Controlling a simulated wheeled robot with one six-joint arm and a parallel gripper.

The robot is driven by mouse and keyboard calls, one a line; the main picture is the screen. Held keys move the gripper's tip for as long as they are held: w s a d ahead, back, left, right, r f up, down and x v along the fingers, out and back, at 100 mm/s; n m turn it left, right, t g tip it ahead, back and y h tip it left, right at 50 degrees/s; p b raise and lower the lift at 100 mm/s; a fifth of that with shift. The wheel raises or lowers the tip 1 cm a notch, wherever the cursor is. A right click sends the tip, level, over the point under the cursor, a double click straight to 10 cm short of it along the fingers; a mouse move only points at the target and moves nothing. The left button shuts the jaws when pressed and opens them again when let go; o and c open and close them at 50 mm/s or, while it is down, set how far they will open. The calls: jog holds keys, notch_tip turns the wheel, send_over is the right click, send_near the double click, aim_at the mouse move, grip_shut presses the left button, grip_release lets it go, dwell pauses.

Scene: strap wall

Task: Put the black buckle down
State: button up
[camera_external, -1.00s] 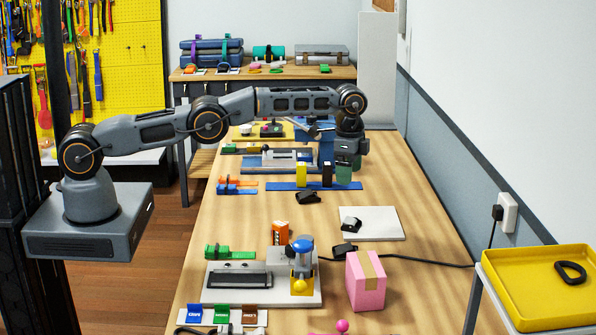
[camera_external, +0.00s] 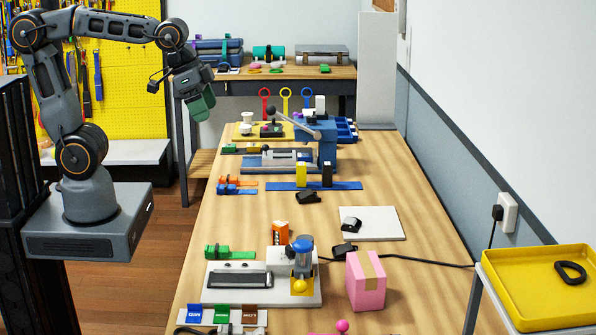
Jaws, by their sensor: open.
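Several small black pieces lie on the long wooden table, and I cannot tell for sure which is the black buckle. An upright black piece (camera_external: 327,175) stands on the blue strip (camera_external: 350,186), to the right of a yellow one (camera_external: 301,175). A black piece (camera_external: 308,197) lies on the wood just in front of the strip. Another black and grey piece (camera_external: 351,225) lies on the white board (camera_external: 382,227), and one more (camera_external: 344,250) lies in front of that board. My gripper (camera_external: 202,107), with green fingers, is open, raised left of the table and apart from all of these.
A pink box (camera_external: 366,282), an orange box (camera_external: 281,233) and a grey fixture (camera_external: 212,295) occupy the near table. A blue press (camera_external: 322,150) stands farther back. A yellow tray (camera_external: 510,300) holding a black ring (camera_external: 570,272) is at right. The right table edge has bare wood.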

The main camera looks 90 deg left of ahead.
jog(key=s+f, duration=0.4)
jog(key=s, duration=0.2)
jog(key=shift+s+d+t, duration=0.2)
jog(key=shift+d+t, duration=0.1)
jog(key=shift+f, duration=0.2)
jog(key=shift+c, duration=0.4)
